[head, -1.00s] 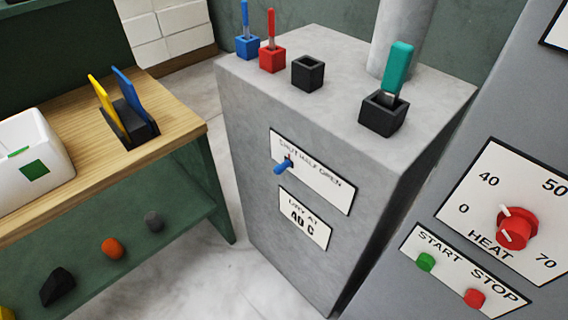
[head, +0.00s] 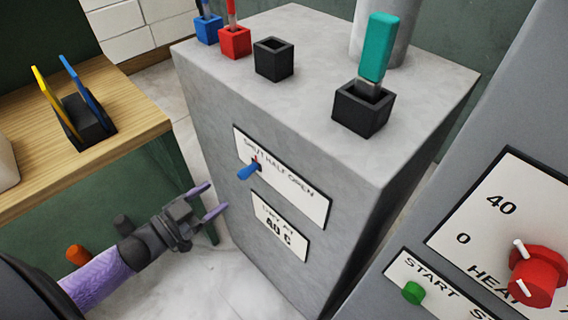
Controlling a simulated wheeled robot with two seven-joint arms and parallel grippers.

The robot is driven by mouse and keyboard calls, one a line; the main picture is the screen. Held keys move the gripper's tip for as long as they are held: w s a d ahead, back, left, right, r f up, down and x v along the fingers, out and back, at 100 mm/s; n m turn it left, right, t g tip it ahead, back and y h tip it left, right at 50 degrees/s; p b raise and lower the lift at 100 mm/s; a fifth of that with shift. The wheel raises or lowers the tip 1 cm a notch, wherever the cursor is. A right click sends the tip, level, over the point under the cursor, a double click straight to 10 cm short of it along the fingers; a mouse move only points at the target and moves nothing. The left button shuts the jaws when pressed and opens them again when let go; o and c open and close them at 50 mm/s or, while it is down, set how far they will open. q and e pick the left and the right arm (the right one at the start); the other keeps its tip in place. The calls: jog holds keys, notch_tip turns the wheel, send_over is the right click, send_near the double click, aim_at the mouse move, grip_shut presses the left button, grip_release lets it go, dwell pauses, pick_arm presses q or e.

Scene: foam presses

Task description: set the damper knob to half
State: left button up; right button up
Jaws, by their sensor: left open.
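The damper knob is a small blue lever (head: 248,171) on the front of the grey cabinet. It sticks out at the left end of a white plate (head: 308,199) lettered SHUT HALF OPEN, below the word SHUT. My left gripper (head: 212,199) is open and empty, to the left of and below the knob, apart from it. Its two purple fingers point toward the cabinet front. My right gripper is not in view.
Small holders, one with a teal-handled tool (head: 375,50), stand on the cabinet top (head: 320,90). A wooden bench (head: 130,135) is at left; a panel with a red heat knob (head: 537,275) is at right.

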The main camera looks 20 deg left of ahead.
aim_at(239, 177)
pick_arm(q)
jog(key=x, duration=0.3)
jog(key=b+x, duration=0.1)
jog(key=x, duration=0.2)
jog(key=b+x, duration=0.1)
jog(key=x, duration=0.2)
jog(key=shift+w+d+r, duration=0.15)
jog(key=shift+d+r, duration=0.05)
jog(key=shift+r, duration=0.05)
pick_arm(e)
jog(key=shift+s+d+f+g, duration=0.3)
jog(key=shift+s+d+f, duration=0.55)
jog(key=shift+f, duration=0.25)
pick_arm(q)
grip_shut()
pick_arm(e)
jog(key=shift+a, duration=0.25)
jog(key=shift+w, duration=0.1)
